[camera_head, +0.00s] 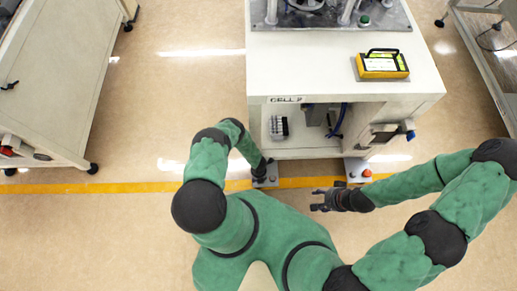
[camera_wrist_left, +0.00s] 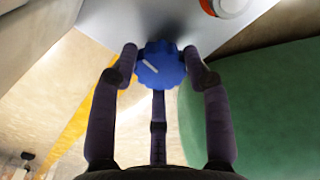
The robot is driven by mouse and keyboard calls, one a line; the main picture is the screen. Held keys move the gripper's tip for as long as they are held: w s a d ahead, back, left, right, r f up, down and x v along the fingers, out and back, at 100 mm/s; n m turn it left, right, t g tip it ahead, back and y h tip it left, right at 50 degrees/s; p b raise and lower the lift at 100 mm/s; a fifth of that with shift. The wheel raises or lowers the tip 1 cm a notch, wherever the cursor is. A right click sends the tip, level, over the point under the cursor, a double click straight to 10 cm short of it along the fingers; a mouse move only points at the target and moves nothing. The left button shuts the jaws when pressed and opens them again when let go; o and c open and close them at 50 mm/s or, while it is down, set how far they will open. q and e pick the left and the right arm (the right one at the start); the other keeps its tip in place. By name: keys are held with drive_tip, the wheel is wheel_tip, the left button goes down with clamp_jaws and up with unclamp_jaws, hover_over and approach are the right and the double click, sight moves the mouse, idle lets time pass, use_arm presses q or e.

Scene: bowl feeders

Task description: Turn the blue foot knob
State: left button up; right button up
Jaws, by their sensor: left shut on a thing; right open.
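The blue foot knob (camera_wrist_left: 160,66) shows in the left wrist view, with a scalloped edge and a slanting white line on its face. My left gripper (camera_wrist_left: 160,72) is shut on it, with dark fingers at its left and right sides and a third finger below. In the head view my left gripper (camera_head: 262,172) is down at the cabinet's left foot plate (camera_head: 271,181), and the knob is hidden there. My right gripper (camera_head: 319,200) is open and empty above the floor, left of the cabinet's right foot plate.
A red-and-white round part (camera_wrist_left: 228,5) is near the knob. The white cabinet (camera_head: 340,75) marked CELL stands ahead, with a yellow device (camera_head: 382,65) on top. The right foot plate (camera_head: 356,169) carries a red knob (camera_head: 367,173). The floor around the yellow line (camera_head: 110,187) is clear.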

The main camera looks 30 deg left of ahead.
use_arm(q)
drive_tip(key=m, duration=0.3)
drive_tip(key=w+m, duration=0.1)
drive_tip(key=m, duration=0.3)
drive_tip(key=shift+r, duration=0.1)
drive_tip(key=m, duration=0.3)
drive_tip(key=shift+m, duration=1.9)
drive_tip(key=shift+s+d, duration=0.1)
drive_tip(key=o, duration=1)
drive_tip(key=shift+o, duration=0.7)
drive_tip(key=shift+s, duration=0.15)
